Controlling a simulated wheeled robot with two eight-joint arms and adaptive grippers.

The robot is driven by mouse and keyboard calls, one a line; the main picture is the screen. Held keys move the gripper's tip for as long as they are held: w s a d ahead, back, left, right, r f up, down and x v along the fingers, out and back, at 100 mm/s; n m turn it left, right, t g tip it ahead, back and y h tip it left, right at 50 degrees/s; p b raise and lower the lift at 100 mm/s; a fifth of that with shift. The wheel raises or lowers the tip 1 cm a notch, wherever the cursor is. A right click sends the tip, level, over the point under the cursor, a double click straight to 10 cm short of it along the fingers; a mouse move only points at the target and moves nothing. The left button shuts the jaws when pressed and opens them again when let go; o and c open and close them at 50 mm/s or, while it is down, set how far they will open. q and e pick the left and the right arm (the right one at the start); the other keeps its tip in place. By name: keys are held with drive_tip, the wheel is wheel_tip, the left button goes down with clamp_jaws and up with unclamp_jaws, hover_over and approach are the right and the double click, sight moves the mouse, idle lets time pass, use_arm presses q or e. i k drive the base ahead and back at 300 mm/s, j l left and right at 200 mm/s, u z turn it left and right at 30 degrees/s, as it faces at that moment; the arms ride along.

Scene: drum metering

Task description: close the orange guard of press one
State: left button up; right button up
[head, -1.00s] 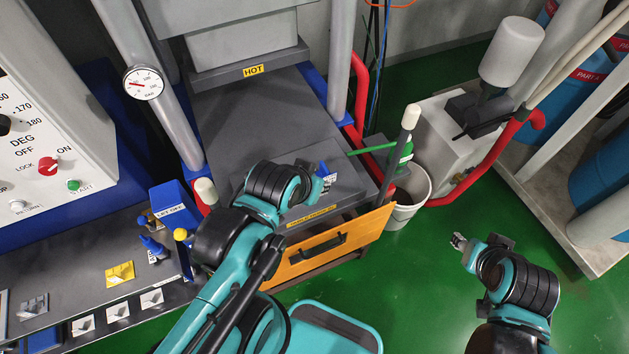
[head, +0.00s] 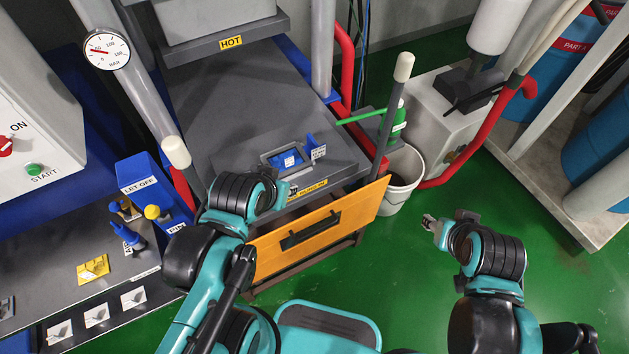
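The orange guard (head: 345,217) is a flat panel with a dark bar handle (head: 311,231). It hangs low across the front of the press, below the edge of the grey lower platen (head: 235,95), leaving the space above the platen uncovered. White-capped rods (head: 390,115) stand at both ends of the guard. My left gripper (head: 286,190) is at the platen's front edge, above and behind the guard's handle, apart from the handle. Its fingers are partly hidden by its own wrist. My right gripper (head: 430,222) is over the green floor, right of the guard; its fingers are too small to judge.
A mould with a blue piece (head: 290,158) and an upright blue tag lies on the platen. A white bucket (head: 400,180) and red pipe (head: 460,170) stand right of the press. A blue LET OFF box (head: 155,190) and a bench stand left. Green floor in front is clear.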

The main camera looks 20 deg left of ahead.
sight(358, 208)
drive_tip(key=k+u, duration=0.2)
drive_tip(key=u, duration=0.25)
drive_tip(key=k+j+z, duration=0.1)
drive_tip(key=k, duration=0.2)
drive_tip(key=k+j+z, duration=0.1)
drive_tip(key=k, duration=0.2)
drive_tip(key=j, duration=0.1)
